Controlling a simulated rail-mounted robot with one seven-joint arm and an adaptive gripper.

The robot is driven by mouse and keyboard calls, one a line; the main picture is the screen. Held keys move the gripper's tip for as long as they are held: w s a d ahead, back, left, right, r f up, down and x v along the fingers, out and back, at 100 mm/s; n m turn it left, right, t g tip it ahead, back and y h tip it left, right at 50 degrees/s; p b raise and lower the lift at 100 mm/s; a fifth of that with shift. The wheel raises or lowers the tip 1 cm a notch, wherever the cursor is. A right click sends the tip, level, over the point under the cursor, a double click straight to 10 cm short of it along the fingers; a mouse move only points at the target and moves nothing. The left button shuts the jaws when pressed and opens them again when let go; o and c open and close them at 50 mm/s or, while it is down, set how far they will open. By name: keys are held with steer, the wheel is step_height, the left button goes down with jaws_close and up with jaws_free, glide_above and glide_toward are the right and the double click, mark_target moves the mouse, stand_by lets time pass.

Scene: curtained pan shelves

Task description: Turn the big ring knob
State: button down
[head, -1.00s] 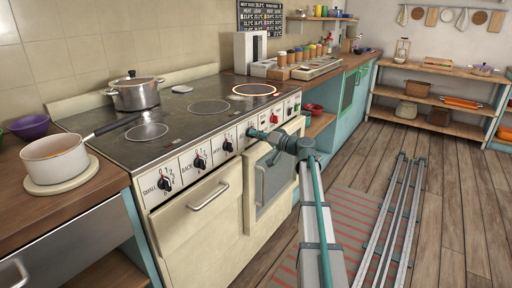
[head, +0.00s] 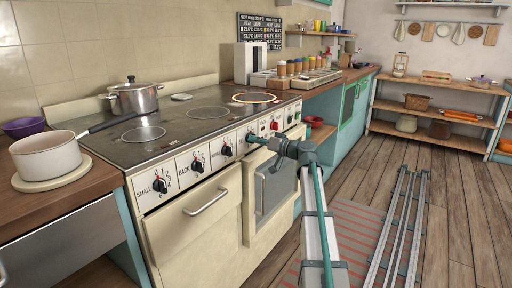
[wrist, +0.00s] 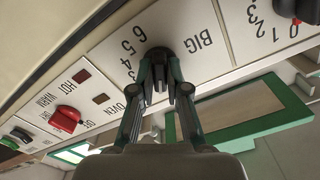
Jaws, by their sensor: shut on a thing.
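The knob labelled BIG (wrist: 160,53) is dark and sits on the cream stove panel, with numbers beside it, upside down in the wrist view. My gripper (wrist: 162,78) is shut on this knob, one finger on each side. In the head view my gripper (head: 254,138) reaches the panel near its right part and hides most of the knob. The knob's pointer is covered, so I cannot tell its setting. The big ring (head: 253,98) at the right of the black hob has a glowing orange rim.
Several other black knobs, such as the SMALL one (head: 160,184), line the panel. A red knob (wrist: 65,118) is close to my gripper. Oven door handles (head: 206,201) stick out below. A steel pot (head: 134,97) and a white saucepan (head: 46,157) stand at left.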

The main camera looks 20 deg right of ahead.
steer(key=shift+w+r+n+b, duration=0.1)
steer(key=shift+w+n+b, duration=0.1)
steer(key=shift+n+b, duration=0.9)
steer(key=shift+b, duration=0.5)
steer(key=shift+r, duration=0.15)
steer(key=c, duration=1.1)
jaws_free()
steer(key=shift+s, duration=0.1)
steer(key=shift+s+d+f, duration=0.1)
steer(key=shift+s+f, duration=0.1)
steer(key=shift+s, duration=0.05)
steer(key=shift+v, duration=0.8)
steer(key=shift+s+b, duration=0.1)
steer(key=shift+b, duration=0.2)
steer(key=shift+b+v, duration=0.45)
steer(key=shift+v, duration=2.45)
